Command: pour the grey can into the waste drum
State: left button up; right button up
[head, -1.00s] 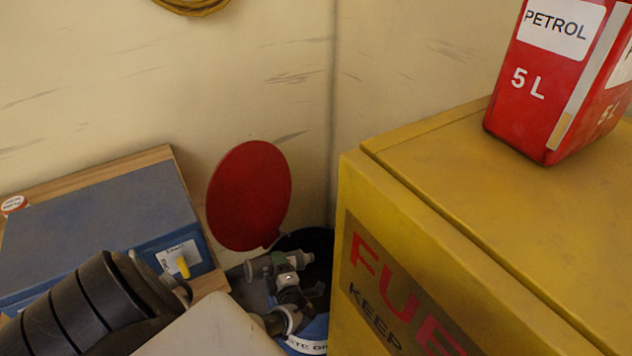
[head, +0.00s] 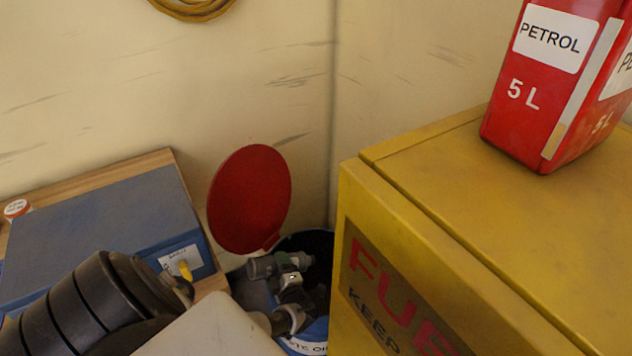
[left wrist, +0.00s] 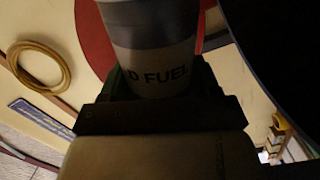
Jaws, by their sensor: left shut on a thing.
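The waste drum (head: 312,335) is blue, with a white label and a dark open mouth, in the corner beside the yellow cabinet. Its round red lid (head: 250,200) stands up at the back left. My left gripper (head: 290,268) is over the drum mouth, shut on the grey can (head: 262,266). In the left wrist view, the can (left wrist: 155,40) fills the jaws and shows a label reading "D FUEL". The can's contents and the drum's inside are hidden. My right gripper is not in view.
A yellow fuel cabinet (head: 480,215) stands close on the right, with a red petrol can (head: 550,85) on top. A blue box (head: 105,230) with a yellow latch sits on a wooden surface at left. A coiled hose (head: 195,8) hangs on the wall.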

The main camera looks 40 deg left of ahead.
pick_arm(q)
jog(key=shift+w+d+r+m+p, duration=0.15)
jog(key=shift+w+r+m+p, duration=0.2)
jog(key=shift+r+m+p, duration=0.2)
jog(key=shift+w+d+r+m+p, duration=0.1)
jog(key=shift+w+r+m+p, duration=0.2)
jog(key=shift+r+m+p, duration=0.25)
dwell(0.3)
jog(key=shift+w+d+r+p, duration=0.1)
jog(key=shift+w+r+p, duration=0.15)
jog(key=shift+p, duration=0.2)
jog(key=shift+w+d+r+m+p, duration=0.1)
jog(key=shift+w+r+m+p, duration=0.25)
jog(key=shift+r+m, duration=0.2)
jog(key=shift+w+d+r+m, duration=0.1)
jog(key=shift+m, duration=0.25)
jog(key=shift+w+p, duration=0.15)
jog(key=shift+p, duration=0.15)
